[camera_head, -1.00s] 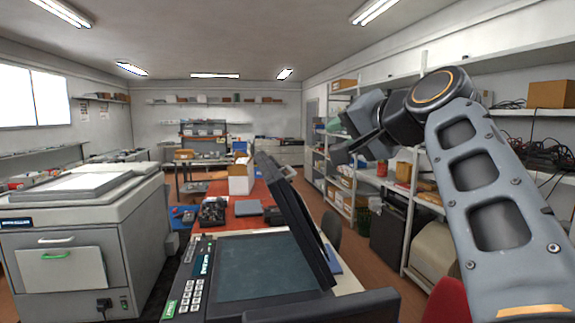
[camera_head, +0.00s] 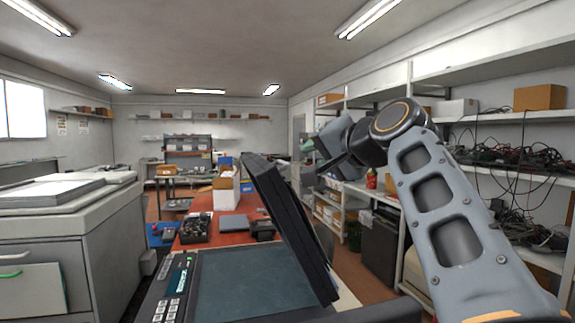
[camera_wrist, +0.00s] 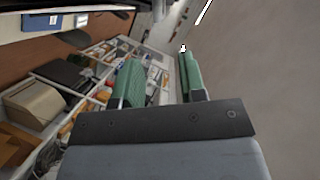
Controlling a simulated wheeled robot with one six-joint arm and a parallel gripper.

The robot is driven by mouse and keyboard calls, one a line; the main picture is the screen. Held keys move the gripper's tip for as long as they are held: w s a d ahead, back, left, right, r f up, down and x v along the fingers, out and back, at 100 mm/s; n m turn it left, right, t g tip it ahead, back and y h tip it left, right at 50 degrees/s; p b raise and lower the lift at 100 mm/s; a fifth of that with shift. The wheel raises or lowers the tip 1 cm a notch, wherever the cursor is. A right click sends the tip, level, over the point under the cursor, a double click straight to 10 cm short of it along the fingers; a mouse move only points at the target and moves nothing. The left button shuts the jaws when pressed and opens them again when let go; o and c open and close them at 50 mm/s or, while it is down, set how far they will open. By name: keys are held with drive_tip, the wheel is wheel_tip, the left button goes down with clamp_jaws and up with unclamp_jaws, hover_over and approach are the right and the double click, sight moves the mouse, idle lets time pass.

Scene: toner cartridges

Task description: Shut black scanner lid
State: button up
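The black scanner (camera_head: 255,284) stands in front of me, with its dark glass bed showing and a button panel (camera_head: 172,290) on its left side. Its black lid (camera_head: 290,228) is raised, hinged on the right and standing steeply, with its top leaning left over the bed. My gripper (camera_head: 314,164) is in the air to the right of the lid's upper part, apart from it in the picture. In the wrist view the two green finger pads (camera_wrist: 160,78) are spread, with nothing between them.
A large grey copier (camera_head: 60,235) stands at the left. Behind the scanner is a red-topped table (camera_head: 200,234) with a white box (camera_head: 226,192) and black items. Shelves (camera_head: 490,172) with boxes and tangled cables line the right wall. The air left of the lid is clear.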

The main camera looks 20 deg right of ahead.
drive_tip(key=p+x, duration=0.2)
drive_tip(key=x, duration=0.9)
clamp_jaws()
idle(0.3)
